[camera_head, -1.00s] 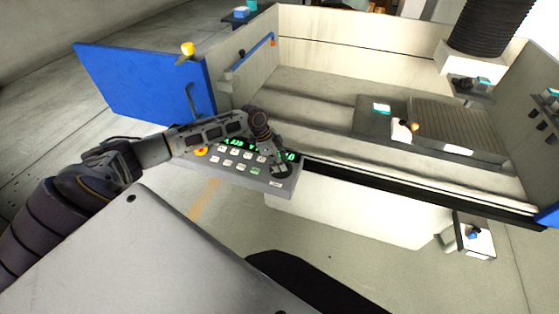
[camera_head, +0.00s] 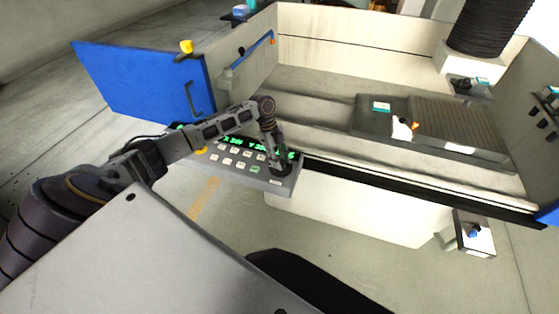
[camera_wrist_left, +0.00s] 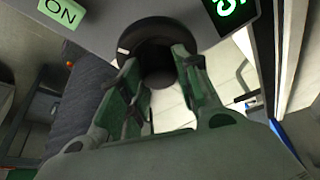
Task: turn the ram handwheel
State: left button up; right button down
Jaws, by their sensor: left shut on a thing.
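The ram handwheel (camera_head: 285,171) is a dark round wheel at the right end of the grey control panel (camera_head: 284,186). In the left wrist view the handwheel (camera_wrist_left: 158,32) is a black ring-shaped knob with a small white mark at its left. My left gripper (camera_head: 277,167) reaches down to it from above and is shut on it. In the left wrist view the two green-grey fingers of the left gripper (camera_wrist_left: 157,62) sit at either side of the wheel's lower part. The fingers hide part of the wheel. My right gripper is not in view.
The panel has several keys and a green display (camera_head: 235,142), partly behind my arm. A green ON key (camera_wrist_left: 62,12) is close to the wheel. A blue door (camera_head: 140,88) stands open behind my arm. The machine tank (camera_head: 320,95) lies behind the panel.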

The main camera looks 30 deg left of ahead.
pick_arm(q)
jog(key=shift+m, duration=0.5)
jog(key=o, duration=1)
jog(key=v, duration=1.2)
jog(key=shift+w, duration=0.2)
jog(key=shift+f, duration=0.1)
